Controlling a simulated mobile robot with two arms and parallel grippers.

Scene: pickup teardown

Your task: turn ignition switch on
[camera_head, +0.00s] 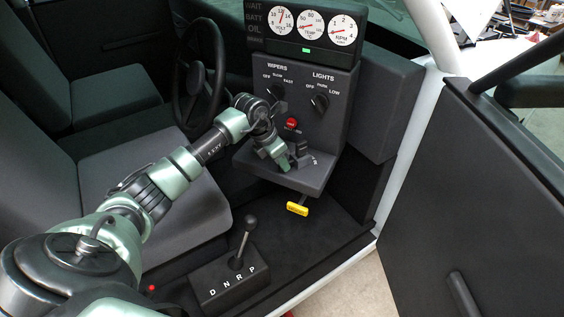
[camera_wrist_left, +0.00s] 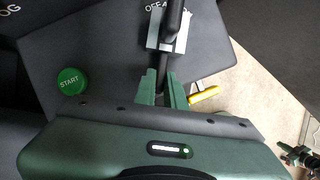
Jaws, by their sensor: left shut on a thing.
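The ignition switch is a pale metal block with a black lever; it shows in the left wrist view (camera_wrist_left: 157,41), with partly covered lettering beginning "OFF" behind it. In the head view the switch (camera_head: 300,150) sits on the ledge of the dark console. My left gripper (camera_head: 284,162) is at the ledge, beside the switch block. In the left wrist view its green fingers (camera_wrist_left: 163,82) are close together with the dark lever between them. The gripper hides part of the lever and lettering.
A green START button (camera_wrist_left: 71,81) is on the same panel. A red button (camera_head: 292,123) and the wipers and lights knobs are above the ledge. A yellow handle (camera_head: 297,208) hangs below. A gear lever (camera_head: 243,240) stands in front; the steering wheel (camera_head: 198,75) is behind my arm.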

